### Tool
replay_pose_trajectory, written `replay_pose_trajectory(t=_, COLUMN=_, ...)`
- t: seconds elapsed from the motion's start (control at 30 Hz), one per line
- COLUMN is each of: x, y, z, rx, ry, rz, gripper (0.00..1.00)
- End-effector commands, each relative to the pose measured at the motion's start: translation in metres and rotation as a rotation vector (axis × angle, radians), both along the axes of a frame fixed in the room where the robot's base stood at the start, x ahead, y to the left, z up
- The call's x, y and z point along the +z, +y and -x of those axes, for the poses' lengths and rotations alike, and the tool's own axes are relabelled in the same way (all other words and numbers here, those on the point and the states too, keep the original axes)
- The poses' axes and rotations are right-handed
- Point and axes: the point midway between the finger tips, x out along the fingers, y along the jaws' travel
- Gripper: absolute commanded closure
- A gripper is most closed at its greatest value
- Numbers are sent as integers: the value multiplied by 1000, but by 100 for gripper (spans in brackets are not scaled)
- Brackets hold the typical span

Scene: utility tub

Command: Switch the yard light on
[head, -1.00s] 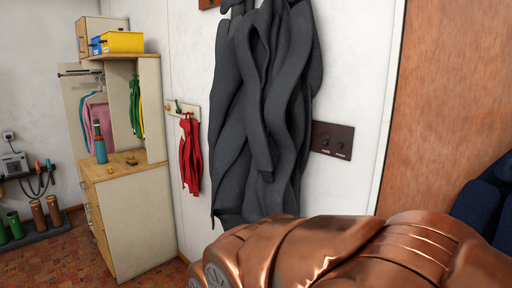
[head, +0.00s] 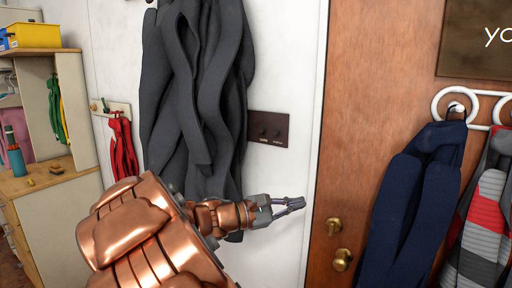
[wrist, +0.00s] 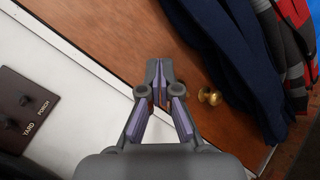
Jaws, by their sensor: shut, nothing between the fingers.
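A dark brown switch plate (head: 268,129) with two small switches is on the white wall, right of the hanging grey coats. In the wrist view the plate (wrist: 22,112) is at the left edge, and its labels read YARD and PORCH. The yard switch (wrist: 12,123) is the one beside the word YARD. My gripper (head: 302,203) is below and to the right of the plate in the head view, apart from it. In the wrist view my gripper (wrist: 160,64) is shut and empty, its tips over the wooden door's edge.
Grey coats (head: 195,90) hang just left of the plate. A wooden door (head: 360,110) with brass knobs (head: 342,259) is on the right. Navy (head: 415,200) and red-grey garments hang from white hooks there. The white wall below the plate is clear.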

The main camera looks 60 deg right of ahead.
Motion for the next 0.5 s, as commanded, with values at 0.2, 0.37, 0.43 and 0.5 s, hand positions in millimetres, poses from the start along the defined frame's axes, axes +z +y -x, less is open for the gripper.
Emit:
replay_pose_trajectory(t=0.2, x=35, y=-56, z=-67, rx=107, ry=338, rz=185, gripper=100)
replay_pose_trajectory(t=0.37, x=40, y=-85, z=-131, rx=210, ry=565, rz=293, gripper=100)
replay_pose_trajectory(t=0.43, x=37, y=-93, z=-157, rx=256, ry=646, rz=330, gripper=100)
replay_pose_trajectory(t=0.5, x=29, y=-100, z=-179, rx=297, ry=716, rz=356, gripper=100)
